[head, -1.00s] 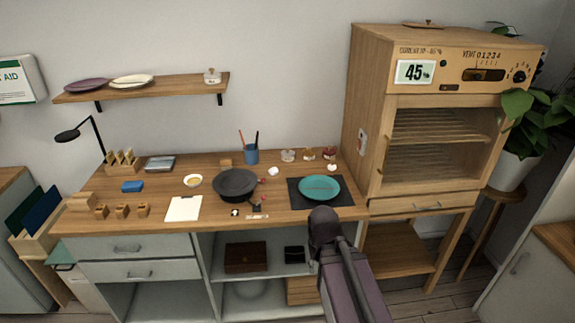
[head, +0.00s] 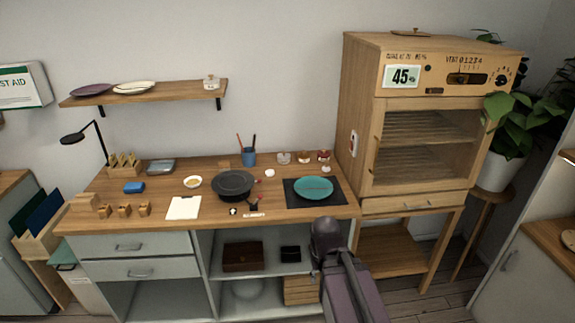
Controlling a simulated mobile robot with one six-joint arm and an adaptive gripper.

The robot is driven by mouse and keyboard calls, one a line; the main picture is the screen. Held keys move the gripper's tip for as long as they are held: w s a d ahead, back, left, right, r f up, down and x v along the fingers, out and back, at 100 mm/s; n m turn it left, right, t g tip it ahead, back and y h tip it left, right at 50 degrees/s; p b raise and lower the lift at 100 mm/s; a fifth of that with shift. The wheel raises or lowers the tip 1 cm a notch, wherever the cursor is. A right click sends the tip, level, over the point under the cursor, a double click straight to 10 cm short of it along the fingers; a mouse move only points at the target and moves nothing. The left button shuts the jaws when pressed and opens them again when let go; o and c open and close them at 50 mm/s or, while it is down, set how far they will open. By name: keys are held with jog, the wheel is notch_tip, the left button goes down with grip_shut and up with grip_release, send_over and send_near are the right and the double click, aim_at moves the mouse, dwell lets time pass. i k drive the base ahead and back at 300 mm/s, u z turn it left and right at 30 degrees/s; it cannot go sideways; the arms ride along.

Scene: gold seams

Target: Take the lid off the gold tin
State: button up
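Several small pots stand along the back right of the wooden bench. From left they are a pale pot (head: 284,158), a brownish-gold pot (head: 303,157) and a reddish-topped pot (head: 323,156). They are too small to tell for certain which is the gold tin, or how its lid sits. My arm (head: 335,262) rises at the bottom of the view, right of centre, in front of the bench's lower shelves. My gripper does not show.
A teal plate (head: 314,187) lies on a dark mat (head: 293,203) in front of the pots. A dark bowl (head: 233,184) and a blue brush cup (head: 249,158) stand to their left. The tall wooden cabinet (head: 356,75) closes off the right side.

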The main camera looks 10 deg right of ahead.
aim_at(303, 155)
jog(key=z, duration=0.1)
jog(key=i, duration=0.95)
jog(key=u, duration=0.05)
